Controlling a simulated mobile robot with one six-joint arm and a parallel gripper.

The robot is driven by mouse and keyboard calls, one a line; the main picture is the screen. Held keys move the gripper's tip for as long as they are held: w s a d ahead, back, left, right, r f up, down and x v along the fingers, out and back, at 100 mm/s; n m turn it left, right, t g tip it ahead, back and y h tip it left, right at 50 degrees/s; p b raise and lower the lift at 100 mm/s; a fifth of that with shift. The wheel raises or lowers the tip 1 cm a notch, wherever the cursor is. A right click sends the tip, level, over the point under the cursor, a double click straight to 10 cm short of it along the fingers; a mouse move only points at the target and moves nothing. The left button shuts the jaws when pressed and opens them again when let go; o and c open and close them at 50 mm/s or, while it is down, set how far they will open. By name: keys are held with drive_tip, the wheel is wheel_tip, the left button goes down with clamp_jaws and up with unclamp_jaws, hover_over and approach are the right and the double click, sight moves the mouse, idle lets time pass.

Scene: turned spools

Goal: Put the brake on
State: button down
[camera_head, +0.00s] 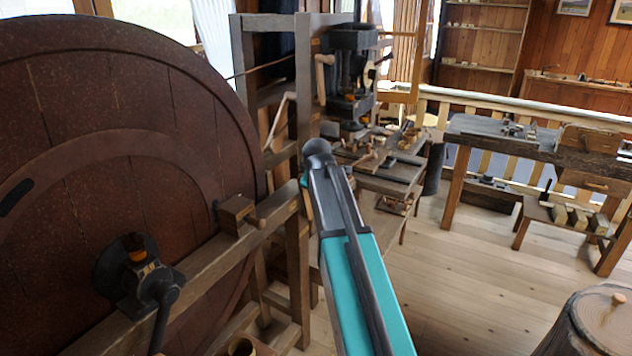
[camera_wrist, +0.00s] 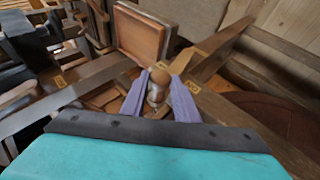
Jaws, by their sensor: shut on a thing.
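In the wrist view my gripper (camera_wrist: 160,80) has its two purple fingers closed on both sides of a turned wooden knob (camera_wrist: 157,92). The knob has a rounded brown top and a paler, narrower part below. Its lower end and what it is fixed to are hidden. In the head view my arm reaches forward, but the fingers do not show. The large dark red wheel (camera_head: 110,90) fills the left side there. A wooden block with a peg handle (camera_head: 238,213) sits on the beam in front of the wheel. I cannot tell which part is the brake.
A pale bent lever (camera_head: 280,120) stands by the wooden post frame (camera_head: 304,120). A dark hub with a crank (camera_head: 140,275) is on the wheel. A workbench (camera_head: 550,145) stands at right, a stump (camera_head: 595,325) at lower right. The floor (camera_head: 455,270) between is clear.

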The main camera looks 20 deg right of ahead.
drive_tip(key=c, duration=1.4)
unclamp_jaws()
drive_tip(key=shift+s+a+f, duration=0.25)
drive_tip(key=shift+a+f, duration=0.05)
drive_tip(key=shift+f, duration=0.05)
drive_tip(key=shift+c, duration=0.2)
drive_tip(key=shift+o, duration=0.3)
drive_tip(key=shift+w, duration=0.1)
drive_tip(key=shift+d+r, duration=0.1)
drive_tip(key=shift+r, duration=0.15)
drive_tip(key=b+v, duration=0.2)
drive_tip(key=v, duration=1.1)
drive_tip(key=shift+s+r+b, duration=0.2)
drive_tip(key=shift+b, duration=0.1)
